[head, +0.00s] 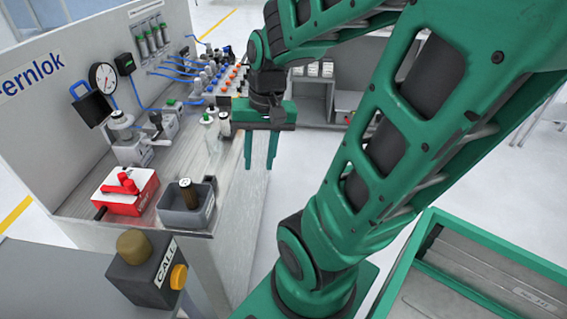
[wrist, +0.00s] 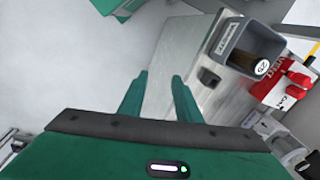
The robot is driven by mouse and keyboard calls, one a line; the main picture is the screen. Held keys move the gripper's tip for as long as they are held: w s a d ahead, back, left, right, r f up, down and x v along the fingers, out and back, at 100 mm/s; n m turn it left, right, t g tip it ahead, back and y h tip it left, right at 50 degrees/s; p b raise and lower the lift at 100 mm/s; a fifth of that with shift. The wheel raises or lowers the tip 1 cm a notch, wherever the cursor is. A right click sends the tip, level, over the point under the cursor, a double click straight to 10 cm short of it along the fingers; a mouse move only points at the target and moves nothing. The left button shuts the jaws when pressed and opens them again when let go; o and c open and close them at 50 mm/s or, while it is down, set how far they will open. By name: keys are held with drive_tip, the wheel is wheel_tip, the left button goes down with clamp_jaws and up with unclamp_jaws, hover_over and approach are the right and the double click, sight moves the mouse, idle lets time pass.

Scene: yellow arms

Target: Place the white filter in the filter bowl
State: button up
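My gripper (head: 260,160) hangs fingers-down beside the front edge of the workbench (head: 240,205), to the right of the small parts. Its two green fingers are apart with nothing between them; the wrist view also shows the gap (wrist: 158,88) empty. Two small upright white pieces stand near the bench edge, left of my gripper: one pale (head: 209,130) and one with a dark top (head: 224,124). I cannot tell which is the white filter. I cannot clearly make out the filter bowl. A grey bin (head: 172,217) holds a dark cylinder (head: 188,194) with a pale top.
A red box (head: 128,195) with a red handle sits left of the bin. Metal fittings (head: 135,150) and a gauge (head: 103,77) stand behind. A dark button box (head: 145,275) is in front.

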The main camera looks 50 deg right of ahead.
drive_tip(key=s+d+r+n+g, duration=0.1)
drive_tip(key=s+n, duration=0.1)
drive_tip(key=s, duration=0.5)
drive_tip(key=shift+s+d+h, duration=0.15)
drive_tip(key=shift+s+h, duration=0.1)
drive_tip(key=shift+h, duration=0.05)
drive_tip(key=shift+r, duration=0.1)
drive_tip(key=shift+w+f, duration=0.25)
drive_tip(key=shift+w, duration=0.4)
drive_tip(key=shift+c, duration=0.4)
